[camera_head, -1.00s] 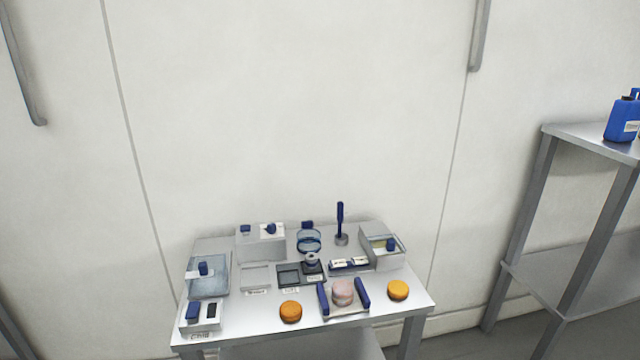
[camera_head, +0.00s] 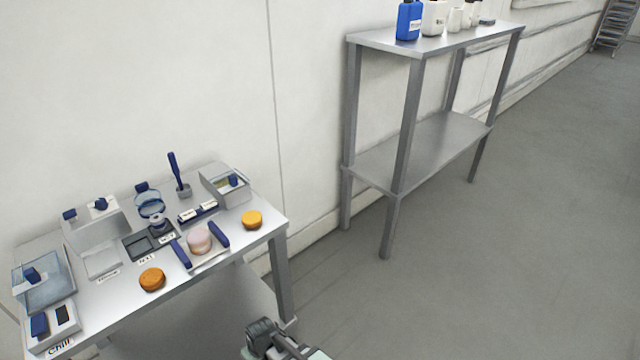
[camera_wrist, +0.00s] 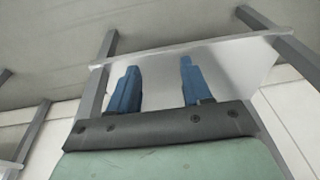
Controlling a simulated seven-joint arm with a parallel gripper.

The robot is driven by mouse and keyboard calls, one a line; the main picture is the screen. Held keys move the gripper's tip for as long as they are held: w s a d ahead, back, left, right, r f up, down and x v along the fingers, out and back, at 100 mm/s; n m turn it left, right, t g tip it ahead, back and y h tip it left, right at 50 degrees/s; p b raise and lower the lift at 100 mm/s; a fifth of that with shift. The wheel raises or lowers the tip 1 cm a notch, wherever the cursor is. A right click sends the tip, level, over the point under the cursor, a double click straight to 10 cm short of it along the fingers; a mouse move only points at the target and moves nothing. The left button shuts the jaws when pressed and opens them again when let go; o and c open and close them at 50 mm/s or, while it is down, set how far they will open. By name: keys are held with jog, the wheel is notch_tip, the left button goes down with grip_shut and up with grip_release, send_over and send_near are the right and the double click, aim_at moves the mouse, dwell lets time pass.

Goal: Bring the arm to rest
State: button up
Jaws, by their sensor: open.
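My gripper shows in the wrist view with its two blue fingers (camera_wrist: 155,85) well apart and nothing between them. In the head view a dark grey part of my arm (camera_head: 268,340) shows at the bottom edge, in front of the table's right front leg; the fingers are not visible there. The small metal table (camera_head: 215,272) stands at the left, apart from my arm. In the wrist view a grey metal surface with legs (camera_wrist: 220,70) lies beyond the fingers.
The table carries two orange rounds (camera_head: 152,279) (camera_head: 252,220), a pink round (camera_head: 199,240) between blue grips, a clear-lidded box (camera_head: 225,184) and several small holders. A tall metal shelf (camera_head: 380,42) with a blue bottle (camera_head: 409,20) stands behind right. The floor (camera_head: 520,260) at right is clear.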

jog(key=s+d+f+m+g+h, duration=0.15)
jog(key=d+f, duration=0.25)
jog(key=d, duration=0.7)
jog(key=s+d+f+m+g+h, duration=0.1)
jog(key=s+d+f+m+g, duration=0.2)
jog(key=d, duration=0.9)
jog(key=s+d+f+m+g, duration=0.3)
jog(key=s+d+f+m, duration=0.1)
jog(key=s+d, duration=1)
jog(key=shift+f+m, duration=0.2)
jog(key=shift+m, duration=0.15)
